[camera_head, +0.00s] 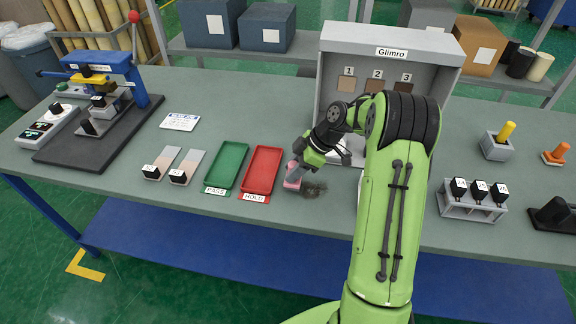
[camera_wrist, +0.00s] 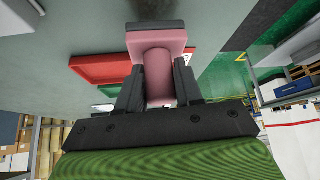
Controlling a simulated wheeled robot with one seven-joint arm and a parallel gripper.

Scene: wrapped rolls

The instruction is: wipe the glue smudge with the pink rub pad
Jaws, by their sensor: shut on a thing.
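My gripper (camera_head: 299,166) is low over the table, just right of the red tray. It is shut on the pink rub pad (camera_head: 292,180). In the wrist view the pad's pink body (camera_wrist: 158,62) stands between the two dark fingers, with a dark grey layer at its far end. The glue smudge (camera_head: 313,189) is a dark patch on the grey table, directly right of the pad. It also shows in the wrist view as a dark blur (camera_wrist: 155,10) beyond the pad. I cannot tell whether the pad touches the table.
A red HOLD tray (camera_head: 262,170) and a green PASS tray (camera_head: 226,165) lie to the left. The grey Glimro cabinet (camera_head: 390,45) stands behind my arm. A rack of black-topped stamps (camera_head: 473,205) stands at right. The table front by the smudge is clear.

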